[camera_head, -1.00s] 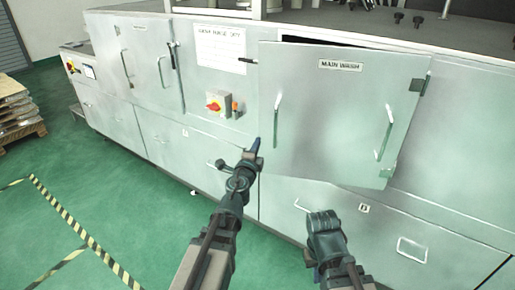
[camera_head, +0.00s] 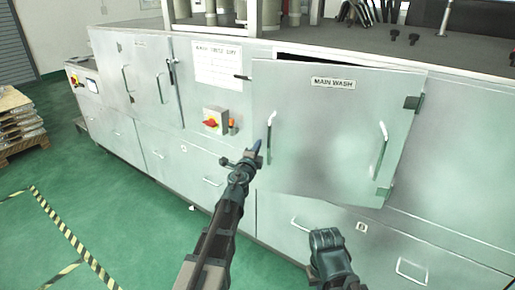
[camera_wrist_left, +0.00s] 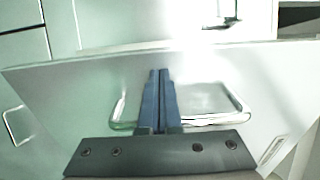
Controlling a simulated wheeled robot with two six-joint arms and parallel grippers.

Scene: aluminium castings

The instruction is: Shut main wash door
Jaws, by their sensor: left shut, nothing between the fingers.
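The grey main wash door (camera_head: 330,130), labelled MAIN WASH, stands slightly ajar. A dark gap shows along its top edge, and its hinges are on the right. It has a bright handle (camera_head: 270,136) near its left edge and another (camera_head: 378,158) near the hinges. My left gripper (camera_head: 257,146) is shut and empty in front of the door's left edge, close to the left handle. In the left wrist view its blue fingers (camera_wrist_left: 160,98) overlap a handle (camera_wrist_left: 243,108); contact is unclear. My right gripper (camera_head: 326,240) is low in front of the drawers; its fingers are hidden.
A switch box (camera_head: 216,121) with a red knob is left of the door. Drawers with handles (camera_head: 412,270) lie below. A pallet stack (camera_head: 18,122) stands far left. The green floor (camera_head: 110,200) at left is clear.

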